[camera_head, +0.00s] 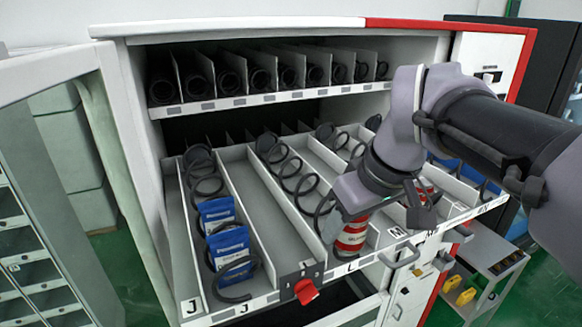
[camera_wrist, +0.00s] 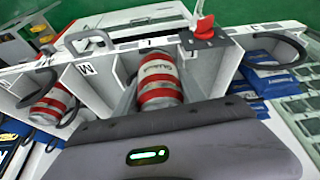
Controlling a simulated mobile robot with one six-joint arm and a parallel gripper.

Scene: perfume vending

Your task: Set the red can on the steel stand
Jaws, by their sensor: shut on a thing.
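A red can (camera_head: 352,238) with white bands is at the front of the lane marked L on the pulled-out vending shelf. My gripper (camera_head: 350,216) comes down on it from above and is shut on it. A second red-and-white can (camera_head: 424,190) stands in a lane to the right, also seen in the wrist view (camera_wrist: 52,104). I cannot identify the steel stand for sure.
Lane dividers and black spiral coils flank the can. Blue packets (camera_head: 228,243) fill lane J at the left. A red knob (camera_head: 306,291) sits on the shelf front. A grey cart (camera_head: 488,247) with yellow items stands low at the right. An open glass door (camera_head: 45,95) is at the left.

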